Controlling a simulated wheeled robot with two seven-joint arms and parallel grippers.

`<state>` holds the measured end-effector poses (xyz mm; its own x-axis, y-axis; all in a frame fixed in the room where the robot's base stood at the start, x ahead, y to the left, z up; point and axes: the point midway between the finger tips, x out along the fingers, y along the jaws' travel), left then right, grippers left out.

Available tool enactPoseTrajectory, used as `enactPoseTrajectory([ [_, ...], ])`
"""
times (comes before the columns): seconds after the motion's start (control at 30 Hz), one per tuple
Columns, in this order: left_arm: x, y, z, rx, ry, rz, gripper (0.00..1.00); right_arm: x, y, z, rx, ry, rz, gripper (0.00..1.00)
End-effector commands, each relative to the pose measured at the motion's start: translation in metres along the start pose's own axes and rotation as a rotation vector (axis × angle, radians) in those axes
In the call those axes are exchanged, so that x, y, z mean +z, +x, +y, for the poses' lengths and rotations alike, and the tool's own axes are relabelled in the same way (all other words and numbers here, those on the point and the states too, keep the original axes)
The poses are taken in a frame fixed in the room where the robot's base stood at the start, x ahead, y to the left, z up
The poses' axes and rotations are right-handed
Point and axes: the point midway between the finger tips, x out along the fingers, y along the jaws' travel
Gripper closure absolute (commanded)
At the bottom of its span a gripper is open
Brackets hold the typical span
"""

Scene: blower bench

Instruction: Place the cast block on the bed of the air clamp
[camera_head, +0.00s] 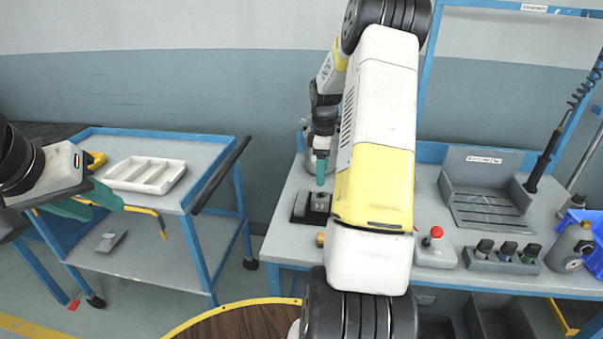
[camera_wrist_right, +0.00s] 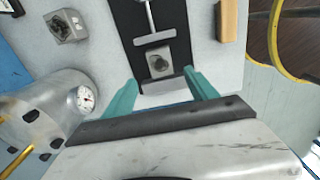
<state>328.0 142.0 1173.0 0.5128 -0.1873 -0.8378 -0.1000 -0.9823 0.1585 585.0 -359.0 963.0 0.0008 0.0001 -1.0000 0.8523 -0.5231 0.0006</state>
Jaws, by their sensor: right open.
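A small grey metal block (camera_wrist_right: 158,58) with a dark round hole sits on the black bed (camera_wrist_right: 128,35) of the air clamp in the right wrist view, between a T-shaped pusher (camera_wrist_right: 153,37) and a grey jaw (camera_wrist_right: 158,87). It also shows in the head view (camera_head: 319,202). A similar grey block (camera_wrist_right: 65,26) stands on the bench beside the clamp. I cannot tell which is the cast block. My right gripper (camera_head: 322,170) is open and empty, above the clamp. My left gripper (camera_head: 105,210) is by the cart at left; its grip is unclear.
A white divided tray (camera_head: 145,175) lies on the blue cart (camera_head: 205,150). A gauge cylinder (camera_wrist_right: 45,112) stands close to my right gripper. My right arm hides the bench's middle.

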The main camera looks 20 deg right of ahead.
Motion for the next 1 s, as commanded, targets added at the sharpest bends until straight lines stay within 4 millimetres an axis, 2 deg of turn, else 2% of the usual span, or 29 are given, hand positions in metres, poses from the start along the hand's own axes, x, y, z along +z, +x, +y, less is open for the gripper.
enactPoseTrajectory([
  [0.17, 0.000, 0.000, 0.000, 0.000, 0.000, 0.000, 0.64, -0.006, -0.025, -0.008, 0.019, 0.025, 0.006, 0.33],
  [0.27, 0.000, 0.000, 0.000, 0.000, 0.000, 0.000, 0.64, -0.019, -0.059, -0.027, 0.059, 0.092, 0.027, 0.33],
  [0.4, 0.000, 0.000, 0.000, 0.000, 0.000, 0.000, 0.64, -0.041, -0.120, -0.078, 0.129, 0.246, 0.089, 0.33],
  [0.47, 0.000, 0.000, 0.000, 0.000, 0.000, 0.000, 0.64, -0.048, -0.142, -0.104, 0.153, 0.319, 0.126, 0.33],
  [0.6, 0.000, 0.000, 0.000, 0.000, 0.000, 0.000, 0.64, -0.057, -0.183, -0.167, 0.192, 0.487, 0.231, 0.33],
  [0.7, 0.000, 0.000, 0.000, 0.000, 0.000, 0.000, 0.64, -0.059, -0.202, -0.213, 0.201, 0.606, 0.319, 0.33],
  [0.8, 0.000, 0.000, 0.000, 0.000, 0.000, 0.000, 0.64, -0.057, -0.211, -0.257, 0.190, 0.718, 0.408, 0.33],
  [0.9, 0.000, 0.000, 0.000, 0.000, 0.000, 0.000, 0.64, -0.055, -0.214, -0.291, 0.166, 0.812, 0.488, 0.33],
  [1.0, 0.000, 0.000, 0.000, 0.000, 0.000, 0.000, 0.64, -0.052, -0.213, -0.315, 0.139, 0.880, 0.545, 0.33],
])
